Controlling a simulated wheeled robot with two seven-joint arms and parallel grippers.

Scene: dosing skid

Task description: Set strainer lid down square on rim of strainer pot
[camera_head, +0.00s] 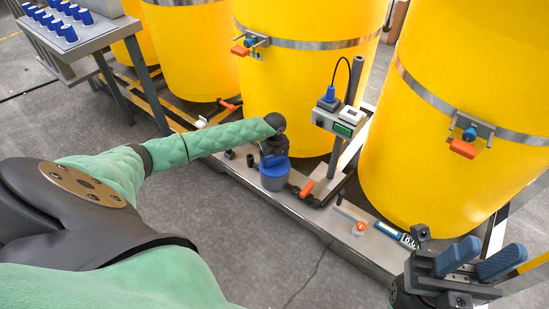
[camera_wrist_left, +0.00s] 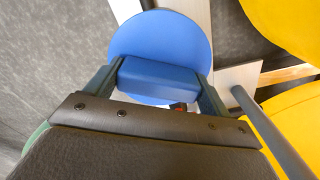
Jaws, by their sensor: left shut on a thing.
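The blue strainer lid (camera_wrist_left: 160,36) is a round disc with a block-shaped handle (camera_wrist_left: 158,78). My left gripper (camera_wrist_left: 157,82) is shut on that handle, one finger on each side. In the head view the left gripper (camera_head: 273,151) is directly over the grey-blue strainer pot (camera_head: 273,183), with the blue lid (camera_head: 275,168) at the pot's top. I cannot tell whether the lid touches the rim or sits square. In the wrist view the lid hides the pot. My right gripper (camera_head: 478,264) is open and empty at the lower right.
Large yellow tanks (camera_head: 300,90) stand behind the skid base (camera_head: 335,222). A post with a small meter box (camera_head: 340,120) stands right of the pot. Orange-handled valves (camera_head: 307,189) and a small orange-capped container (camera_head: 359,228) are nearby.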

